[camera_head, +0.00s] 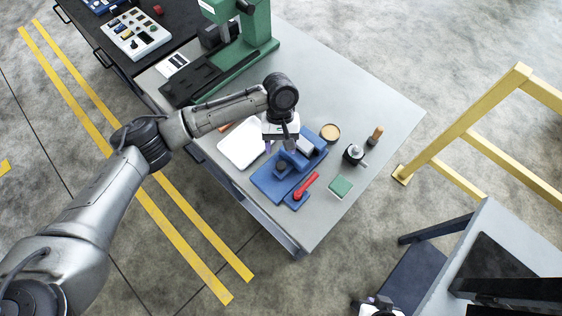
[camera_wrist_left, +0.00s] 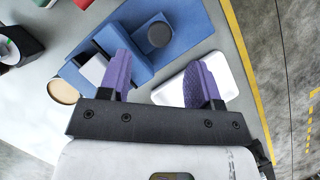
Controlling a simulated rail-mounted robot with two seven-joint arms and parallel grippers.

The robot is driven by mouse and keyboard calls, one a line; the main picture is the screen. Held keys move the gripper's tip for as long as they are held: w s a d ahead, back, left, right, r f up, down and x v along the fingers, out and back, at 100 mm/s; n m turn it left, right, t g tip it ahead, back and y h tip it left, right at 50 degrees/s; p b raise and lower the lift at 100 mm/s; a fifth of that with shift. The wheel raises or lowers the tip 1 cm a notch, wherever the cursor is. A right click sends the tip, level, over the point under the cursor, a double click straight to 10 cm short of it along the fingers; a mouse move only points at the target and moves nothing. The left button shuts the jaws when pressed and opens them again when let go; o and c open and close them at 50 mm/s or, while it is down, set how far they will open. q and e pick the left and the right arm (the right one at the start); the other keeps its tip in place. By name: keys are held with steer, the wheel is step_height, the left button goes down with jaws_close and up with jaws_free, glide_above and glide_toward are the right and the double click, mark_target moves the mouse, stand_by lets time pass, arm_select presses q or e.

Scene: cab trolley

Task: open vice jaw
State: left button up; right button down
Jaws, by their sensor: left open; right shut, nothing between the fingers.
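The blue vice (camera_head: 266,184) sits on the grey workbench, with its red handle (camera_head: 306,186) at the near right side. In the left wrist view the vice (camera_wrist_left: 185,22) shows its raised jaw block and pale jaw faces (camera_wrist_left: 93,70). My left gripper (camera_head: 279,148) is over the vice from above, open, with its purple fingers (camera_wrist_left: 160,85) spread. In the wrist view one finger overlaps the jaw block and the other overlaps a white tray; contact cannot be told. My right gripper (camera_head: 380,304) is at the bottom edge, away from the bench, shut and partly cut off.
The white tray (camera_head: 241,146) lies left of the vice. A round tan-topped container (camera_head: 330,132), a dark-and-silver item (camera_head: 354,154), a wooden-handled tool (camera_head: 376,134) and a green pad (camera_head: 341,187) stand right of it. A green press (camera_head: 254,35) is behind. A yellow railing (camera_head: 461,128) stands at right.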

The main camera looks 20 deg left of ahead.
mark_target(281, 165)
arm_select(q)
steer(key=shift+x, duration=3.35)
jaws_close()
